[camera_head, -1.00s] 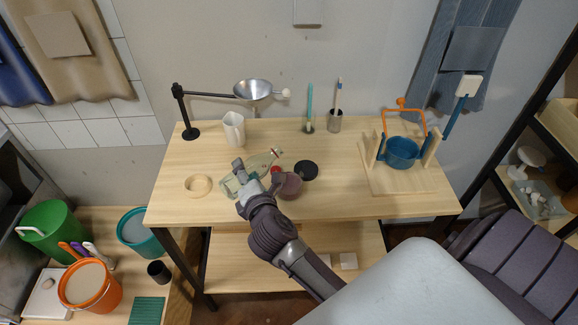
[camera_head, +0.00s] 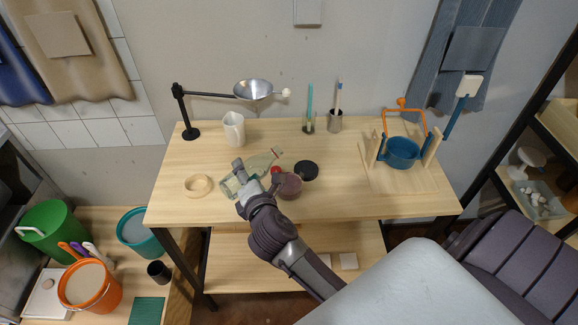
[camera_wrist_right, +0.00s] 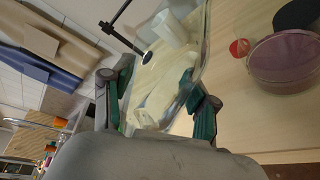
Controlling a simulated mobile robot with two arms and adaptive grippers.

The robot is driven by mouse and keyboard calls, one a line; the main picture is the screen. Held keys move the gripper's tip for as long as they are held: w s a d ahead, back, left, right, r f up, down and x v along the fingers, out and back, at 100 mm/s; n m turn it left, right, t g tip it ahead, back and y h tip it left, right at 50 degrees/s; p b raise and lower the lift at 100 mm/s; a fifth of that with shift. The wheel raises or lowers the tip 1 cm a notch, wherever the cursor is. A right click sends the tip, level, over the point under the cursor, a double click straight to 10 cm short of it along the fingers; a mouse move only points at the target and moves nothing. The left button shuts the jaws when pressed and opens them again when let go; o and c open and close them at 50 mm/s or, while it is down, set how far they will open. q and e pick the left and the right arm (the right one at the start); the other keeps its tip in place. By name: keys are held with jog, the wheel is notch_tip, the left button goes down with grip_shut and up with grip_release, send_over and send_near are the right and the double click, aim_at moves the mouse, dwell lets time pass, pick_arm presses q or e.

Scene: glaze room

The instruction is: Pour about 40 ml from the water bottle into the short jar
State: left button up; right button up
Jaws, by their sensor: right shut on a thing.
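My right gripper (camera_head: 256,178) is shut on the clear water bottle (camera_head: 262,163), over the worktable. The bottle is tilted in the head view, its narrow end toward the upper right. In the right wrist view the see-through bottle (camera_wrist_right: 168,85) sits between the green-padded fingers (camera_wrist_right: 160,100); its water level is hard to tell. The short jar (camera_head: 290,188), purplish and round, stands on the table right of the gripper, apart from the bottle's narrow end. It also shows in the right wrist view (camera_wrist_right: 285,62). My left gripper is not in view.
A red cap (camera_head: 275,170) and a black disc (camera_head: 306,170) lie near the jar. A wooden ring (camera_head: 198,186) lies left. A blue pot (camera_head: 403,153) in a wooden stand is right.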

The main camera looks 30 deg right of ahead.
aim_at(259, 164)
dwell(0.8)
jog(key=shift+d+r+n+h+p, duration=0.2)
jog(key=shift+d+n+h+p, duration=0.25)
jog(key=shift+n, duration=0.35)
jog(key=shift+s+d+r+n+h+p, duration=0.1)
jog(key=shift+d+r+n+h+p, duration=0.25)
jog(key=shift+d+r+n+p, duration=0.7)
notch_tip(259, 164, down, 2)
jog(key=shift+n+t+h+b, duration=0.3)
jog(key=shift+n+b, duration=0.6)
jog(key=shift+n, duration=0.05)
jog(key=shift+r+n, duration=0.25)
jog(key=shift+n, duration=0.25)
jog(key=shift+d+f+n+t+h, duration=0.1)
jog(key=shift+n+t+h, duration=0.3)
jog(key=shift+n, duration=0.8)
jog(key=shift+d+r+n+p, duration=0.1)
jog(key=shift+r+n+p, duration=0.2)
jog(key=shift+r+n, duration=0.15)
jog(key=shift+d+r+n, duration=0.15)
jog(key=shift+r+n, duration=0.15)
jog(key=shift+n, duration=0.15)
